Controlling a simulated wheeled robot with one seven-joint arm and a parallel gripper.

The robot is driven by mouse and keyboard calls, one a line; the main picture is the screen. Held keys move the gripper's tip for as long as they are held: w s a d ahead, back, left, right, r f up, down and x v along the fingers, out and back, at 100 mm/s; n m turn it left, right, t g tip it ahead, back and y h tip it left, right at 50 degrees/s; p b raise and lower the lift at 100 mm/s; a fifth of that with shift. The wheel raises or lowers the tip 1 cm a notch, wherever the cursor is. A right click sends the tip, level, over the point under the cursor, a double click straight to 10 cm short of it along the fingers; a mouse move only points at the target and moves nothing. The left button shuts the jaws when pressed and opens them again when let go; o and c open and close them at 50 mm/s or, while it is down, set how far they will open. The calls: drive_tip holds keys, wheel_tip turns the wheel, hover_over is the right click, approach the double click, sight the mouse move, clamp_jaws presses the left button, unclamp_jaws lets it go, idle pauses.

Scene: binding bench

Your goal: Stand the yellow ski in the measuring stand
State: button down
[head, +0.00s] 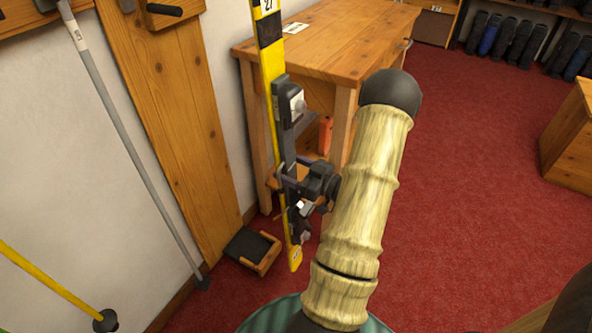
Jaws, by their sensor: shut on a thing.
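The yellow ski (272,62) stands nearly upright in the head view, with black bands, a number label near the top edge and dark bindings along its middle. Its top runs out of the picture. My gripper (287,178) is shut on the ski below the upper binding part; the fingertips are partly hidden. The measuring stand is a tall wooden board (175,130) against the wall, with a low wooden foot (268,262) carrying a black pad. The ski's lower end is just right of the foot in the picture; I cannot tell its height above the floor.
A wooden bench (345,45) is behind the ski, with an orange thing (325,135) beneath. A grey pole (115,115) and a yellow pole (50,283) are at left. Boots (500,40) line the back; a wooden box (570,140) is at right. Red carpet between is clear.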

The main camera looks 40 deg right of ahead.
drive_tip(key=shift+x, duration=9.2)
wheel_tip(320, 180, down, 7)
drive_tip(key=w+b, duration=0.1)
drive_tip(key=b, duration=0.4)
drive_tip(key=shift+a+r, duration=0.15)
drive_tip(key=shift+a, duration=0.1)
drive_tip(key=shift+w, duration=0.15)
drive_tip(key=shift+c, duration=1.2)
unclamp_jaws()
drive_tip(key=shift+o, duration=0.6)
